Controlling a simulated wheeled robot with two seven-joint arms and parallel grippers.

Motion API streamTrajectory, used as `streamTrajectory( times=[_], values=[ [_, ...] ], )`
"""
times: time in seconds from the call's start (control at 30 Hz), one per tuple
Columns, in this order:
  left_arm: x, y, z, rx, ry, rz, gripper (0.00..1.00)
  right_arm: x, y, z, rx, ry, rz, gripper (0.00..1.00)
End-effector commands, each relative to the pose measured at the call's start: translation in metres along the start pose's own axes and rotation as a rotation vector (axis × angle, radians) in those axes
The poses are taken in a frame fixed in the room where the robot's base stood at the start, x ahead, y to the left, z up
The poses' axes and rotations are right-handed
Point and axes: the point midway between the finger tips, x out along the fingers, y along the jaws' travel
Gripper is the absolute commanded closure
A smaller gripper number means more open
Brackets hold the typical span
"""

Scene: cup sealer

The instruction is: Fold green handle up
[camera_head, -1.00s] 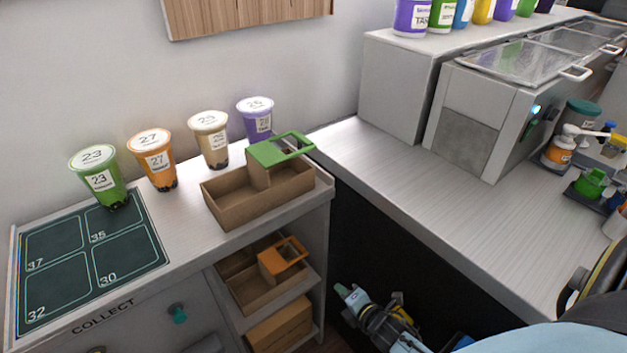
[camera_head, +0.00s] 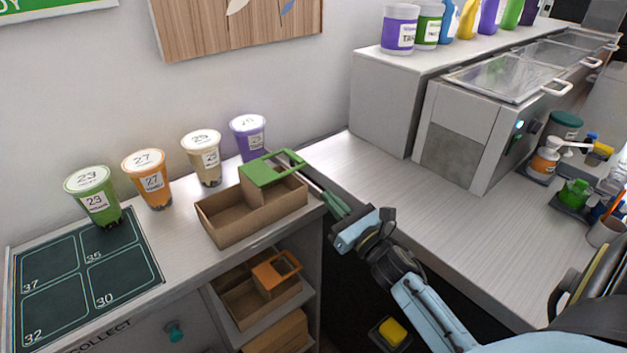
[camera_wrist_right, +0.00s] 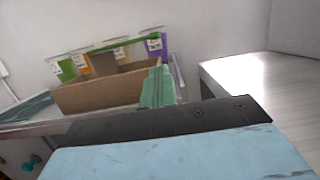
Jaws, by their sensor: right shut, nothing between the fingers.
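The green handle (camera_head: 264,170) lies flat over the back right part of an open brown cardboard carrier (camera_head: 236,222) on the counter. My right gripper (camera_head: 308,178) reaches in from the right, with its fingers shut and empty and its tips close to the handle's right end. I cannot tell whether the tips touch the handle. In the right wrist view, the carrier (camera_wrist_right: 105,93) stands just beyond the green fingers (camera_wrist_right: 158,88), and the handle (camera_wrist_right: 125,41) shows as a thin green strip above it. My left gripper is not in view.
Several filled cups, including a green cup (camera_head: 95,198) and a purple cup (camera_head: 249,136), stand left of and behind the carrier. A dark numbered mat (camera_head: 88,270) lies at left. Another carrier with an orange handle (camera_head: 276,270) sits on the shelf below. The right counter (camera_head: 420,200) has clear space.

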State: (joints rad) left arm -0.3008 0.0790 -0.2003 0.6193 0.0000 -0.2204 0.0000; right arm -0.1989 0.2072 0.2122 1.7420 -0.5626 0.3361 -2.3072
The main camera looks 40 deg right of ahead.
Motion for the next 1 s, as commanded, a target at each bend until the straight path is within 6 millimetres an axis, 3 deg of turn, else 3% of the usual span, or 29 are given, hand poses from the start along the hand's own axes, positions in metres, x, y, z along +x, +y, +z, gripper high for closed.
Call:
streamTrajectory(
  times=[0.5,0.7,1.0],
  values=[
    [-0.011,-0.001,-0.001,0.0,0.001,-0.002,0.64,0.082,0.0,0.001,0.002,-0.001,0.0,1.0],
    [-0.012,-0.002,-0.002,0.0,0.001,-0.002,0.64,0.095,0.0,0.0,0.001,0.001,0.0,1.0],
    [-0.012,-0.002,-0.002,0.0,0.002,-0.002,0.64,0.096,0.0,0.0,0.002,0.001,0.0,1.0]
  ],
)
